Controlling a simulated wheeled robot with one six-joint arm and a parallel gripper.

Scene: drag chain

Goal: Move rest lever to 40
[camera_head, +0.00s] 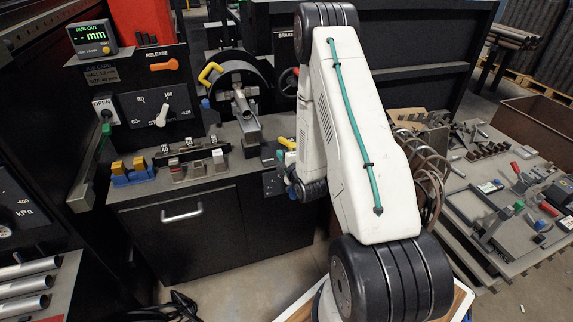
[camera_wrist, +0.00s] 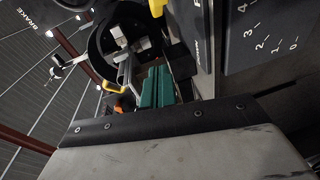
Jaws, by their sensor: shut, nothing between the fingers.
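In the head view a dark panel (camera_head: 272,184) stands at the bench's right end. A yellow handle (camera_head: 287,143) is just above it, close to my gripper (camera_head: 282,160), which is mostly hidden by my arm. In the wrist view my gripper's teal fingers (camera_wrist: 155,88) are together and hold nothing. A dark scale panel (camera_wrist: 265,32) numbered 0 to 4 is right of them, and a yellow part (camera_wrist: 157,6) shows at the top edge. Both look apart from the fingers.
A black bar (camera_head: 188,157) with grey blocks and small number tags sits on the bench top. A dial (camera_head: 160,113) and orange release lever (camera_head: 164,65) are at left. A tool table (camera_head: 510,240) is at right.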

